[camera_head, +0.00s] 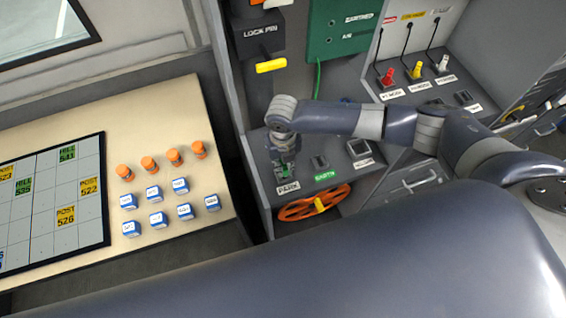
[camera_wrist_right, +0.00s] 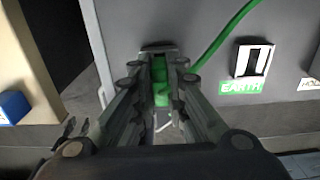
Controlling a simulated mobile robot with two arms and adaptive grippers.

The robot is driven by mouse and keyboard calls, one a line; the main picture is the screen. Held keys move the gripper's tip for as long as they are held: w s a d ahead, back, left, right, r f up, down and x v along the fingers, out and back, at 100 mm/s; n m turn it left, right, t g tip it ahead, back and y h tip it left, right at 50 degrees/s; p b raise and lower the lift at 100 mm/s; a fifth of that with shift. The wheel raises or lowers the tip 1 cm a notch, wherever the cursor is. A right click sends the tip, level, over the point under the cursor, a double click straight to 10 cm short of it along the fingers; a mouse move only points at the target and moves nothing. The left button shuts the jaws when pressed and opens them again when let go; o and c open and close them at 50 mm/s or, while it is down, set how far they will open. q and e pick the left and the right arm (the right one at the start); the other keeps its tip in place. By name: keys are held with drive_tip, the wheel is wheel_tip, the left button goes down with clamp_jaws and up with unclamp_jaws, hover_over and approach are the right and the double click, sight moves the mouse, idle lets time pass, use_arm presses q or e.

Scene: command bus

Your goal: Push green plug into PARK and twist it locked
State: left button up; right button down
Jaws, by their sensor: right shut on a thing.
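My right gripper (camera_head: 285,160) points down over the socket spot above the PARK label (camera_head: 288,188) on the grey console. In the right wrist view its two fingers (camera_wrist_right: 160,80) are closed on the green plug (camera_wrist_right: 160,88). The green cable (camera_wrist_right: 220,38) runs from the plug side up to the right; it also shows in the head view (camera_head: 317,78). A dark socket edge (camera_wrist_right: 158,47) shows just beyond the plug. The fingers hide most of the PARK socket, so I cannot tell how deep the plug sits or whether it is turned. My left gripper is out of view.
The EARTH socket (camera_head: 320,162) is empty, right of PARK. An orange reel (camera_head: 312,203) sits below. Red (camera_head: 387,77), yellow (camera_head: 416,71) and white (camera_head: 442,66) plugs stand behind. A beige table (camera_head: 95,115) with orange pegs and blue-white blocks lies left.

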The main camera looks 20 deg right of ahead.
drive_tip(key=shift+f+b, duration=0.5)
drive_tip(key=shift+f, duration=0.3)
idle(0.5)
drive_tip(key=shift+s+m+p, duration=0.15)
drive_tip(key=shift+m+p, duration=0.5)
drive_tip(key=shift+m, duration=0.15)
drive_tip(key=shift+m+p, duration=0.4)
drive_tip(key=shift+m, duration=0.8)
drive_tip(key=shift+m+p, duration=0.85)
drive_tip(key=shift+m, duration=0.25)
drive_tip(key=shift+d+f+m+p, duration=0.1)
drive_tip(key=shift+m+p, duration=0.25)
drive_tip(key=shift+m, duration=0.55)
